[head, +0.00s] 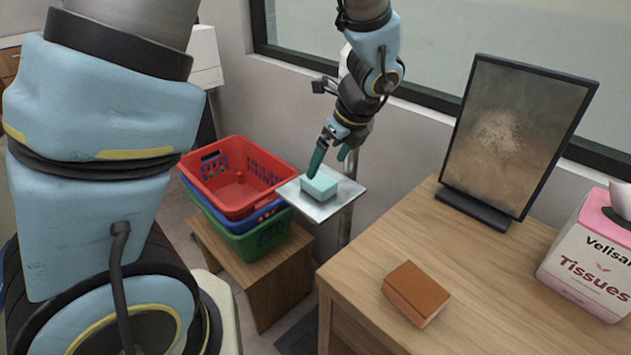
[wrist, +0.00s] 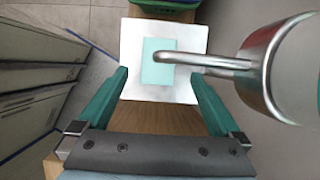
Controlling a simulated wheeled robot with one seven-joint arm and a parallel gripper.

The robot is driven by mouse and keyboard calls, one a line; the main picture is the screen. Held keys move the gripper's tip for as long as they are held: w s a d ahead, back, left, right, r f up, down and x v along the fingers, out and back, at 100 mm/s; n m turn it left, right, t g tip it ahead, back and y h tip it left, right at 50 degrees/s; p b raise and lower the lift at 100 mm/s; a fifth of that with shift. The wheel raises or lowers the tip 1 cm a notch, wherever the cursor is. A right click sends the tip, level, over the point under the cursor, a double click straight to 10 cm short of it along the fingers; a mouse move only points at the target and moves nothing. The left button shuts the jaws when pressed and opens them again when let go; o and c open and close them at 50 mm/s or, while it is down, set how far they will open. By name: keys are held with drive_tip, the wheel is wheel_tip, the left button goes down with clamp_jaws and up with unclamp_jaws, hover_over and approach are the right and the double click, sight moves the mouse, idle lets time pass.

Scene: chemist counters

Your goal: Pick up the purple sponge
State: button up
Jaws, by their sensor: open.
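No purple sponge shows in either view. A pale teal sponge-like block (head: 319,186) lies on a small square metal plate (head: 340,206); the block (wrist: 155,72) and plate (wrist: 187,92) also show in the wrist view. My gripper (head: 331,166) is open and empty above the plate. In the wrist view its green fingers (wrist: 160,76) point toward the plate, one on each side of the block. Whether they touch anything is unclear. An orange-brown sponge (head: 416,292) lies on the wooden counter, away from my gripper.
A chrome pipe (wrist: 215,62) reaches over the teal block's right side. Stacked red, blue and green baskets (head: 237,180) stand left of the plate. The wooden counter (head: 480,275) holds a dark framed panel (head: 515,135) and a tissue box (head: 592,255); its middle is clear.

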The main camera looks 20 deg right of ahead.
sight(319, 180)
drive_tip(key=shift+p+x, duration=0.65)
drive_tip(key=shift+x, duration=2.6)
drive_tip(key=shift+s, duration=0.1)
drive_tip(key=c, duration=1.5)
drive_tip(key=shift+r, duration=0.15)
